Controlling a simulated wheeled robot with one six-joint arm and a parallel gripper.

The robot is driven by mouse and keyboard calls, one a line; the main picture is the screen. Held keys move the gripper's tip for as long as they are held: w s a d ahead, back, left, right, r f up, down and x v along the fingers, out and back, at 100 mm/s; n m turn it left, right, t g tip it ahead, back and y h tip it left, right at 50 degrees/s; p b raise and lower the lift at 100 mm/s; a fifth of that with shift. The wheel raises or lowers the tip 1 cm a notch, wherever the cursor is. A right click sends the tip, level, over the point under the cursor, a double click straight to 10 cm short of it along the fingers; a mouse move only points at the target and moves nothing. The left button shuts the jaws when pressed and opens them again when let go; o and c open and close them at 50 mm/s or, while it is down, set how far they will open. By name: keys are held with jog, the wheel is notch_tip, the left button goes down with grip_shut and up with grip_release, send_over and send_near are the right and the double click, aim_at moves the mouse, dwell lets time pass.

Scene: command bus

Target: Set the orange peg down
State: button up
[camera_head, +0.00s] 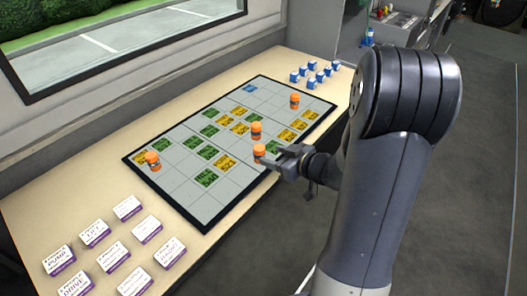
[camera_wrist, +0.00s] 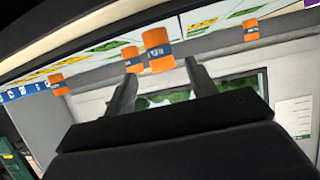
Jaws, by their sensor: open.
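Several orange pegs with dark blue bands stand on the grid board (camera_head: 190,188). The nearest orange peg (camera_head: 259,153) is upright at the board's right side, just off the fingertips of my gripper (camera_head: 273,160). In the wrist view, which looks upside down, this peg (camera_wrist: 157,50) shows at the gap between the two fingers of my gripper (camera_wrist: 162,72). My gripper is open, with the fingers apart. A second peg (camera_head: 256,131) stands close behind, and part of it shows beside a fingertip in the wrist view (camera_wrist: 134,65). Whether a finger touches the near peg is unclear.
Other pegs stand at the board's left (camera_head: 153,160) and far right (camera_head: 294,101). Green and yellow cards (camera_head: 193,142) lie on the board. Several blue-and-white blocks (camera_head: 312,66) sit beyond it. Labelled white boxes (camera_head: 128,207) sit at the table's near left.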

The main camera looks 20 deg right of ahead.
aim_at(261, 149)
jog(key=v, duration=0.5)
jog(key=shift+f, duration=0.15)
jog(key=b+x, duration=0.1)
jog(key=x, duration=1.1)
jog(key=shift+w+r, duration=0.1)
jog(key=shift+r, duration=0.9)
